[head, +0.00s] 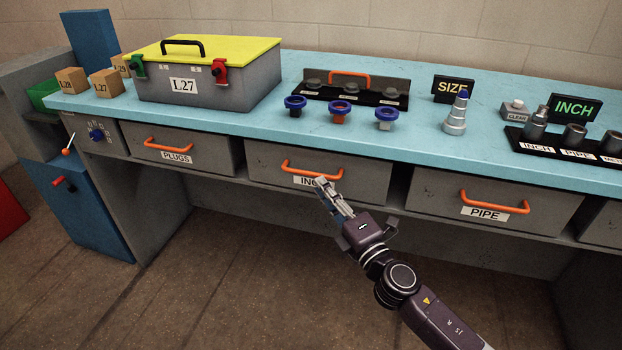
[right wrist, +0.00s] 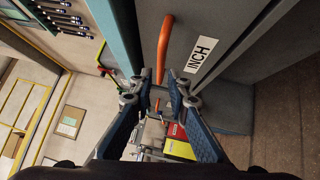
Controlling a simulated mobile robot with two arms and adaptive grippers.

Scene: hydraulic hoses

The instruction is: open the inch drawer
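The inch drawer (head: 365,183) is a grey front under the blue bench top, between the plugs and pipe drawers, and looks shut. Its orange handle (head: 300,166) and partly covered label (head: 303,181) face me. My right gripper (head: 322,184) is at the right part of this handle, overlapping the label. In the right wrist view the gripper (right wrist: 162,92) has its fingers apart, with a gap between the tips. The orange handle (right wrist: 163,45) lines up with that gap, the INCH label (right wrist: 201,54) beside it. I cannot tell whether the fingers touch the handle. My left gripper is not in view.
The plugs drawer (head: 190,151) and pipe drawer (head: 430,192) flank it with similar orange handles. On the bench top (head: 250,128) stand a yellow-lidded grey box (head: 215,85), several fittings and small signs. The floor (head: 230,270) before the drawers is clear.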

